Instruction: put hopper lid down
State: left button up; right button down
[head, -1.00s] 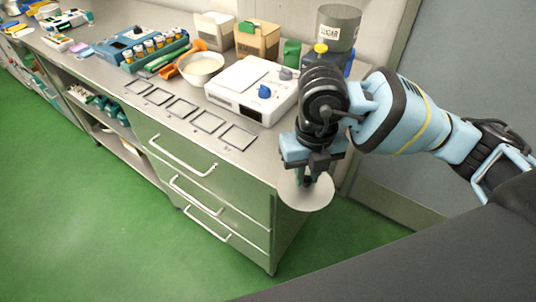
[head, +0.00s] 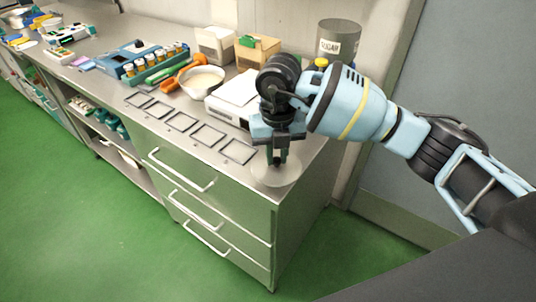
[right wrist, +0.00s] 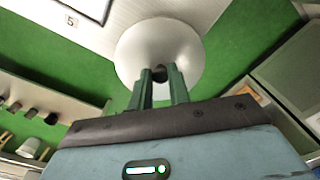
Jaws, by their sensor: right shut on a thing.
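The hopper lid (head: 272,179) is a pale round metal disc with a small dark knob. My right gripper (head: 277,161) points down and is shut on the knob, with the disc spread out below the fingers. In the head view the lid overlaps the front right corner of the steel counter (head: 237,178). I cannot tell how high it is above it. The right wrist view shows the lid (right wrist: 150,42) ahead of the two green fingers (right wrist: 160,74), with the dark knob between them. My left gripper is not in view.
Several dark-framed squares (head: 208,135) lie along the counter's front. Behind are a white scale (head: 232,97), partly hidden by my arm, a bowl (head: 203,80), a vial rack (head: 157,67), two boxes (head: 257,50) and a sugar container (head: 338,40). Green floor is open in front.

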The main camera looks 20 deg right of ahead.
jog(key=shift+w+a+f, duration=0.1)
jog(key=shift+w+a, duration=0.05)
jog(key=shift+w, duration=0.65)
jog(key=shift+w+a+f, duration=0.1)
jog(key=shift+w+a, duration=0.05)
jog(key=shift+w, duration=0.6)
jog(key=shift+w, duration=0.2)
jog(key=shift+w+f, duration=0.1)
jog(key=shift+f, duration=1.6)
jog(key=shift+a, duration=0.1)
jog(key=shift+f, duration=0.2)
jog(key=c, duration=1.3)
grip_release()
jog(key=shift+r, duration=0.15)
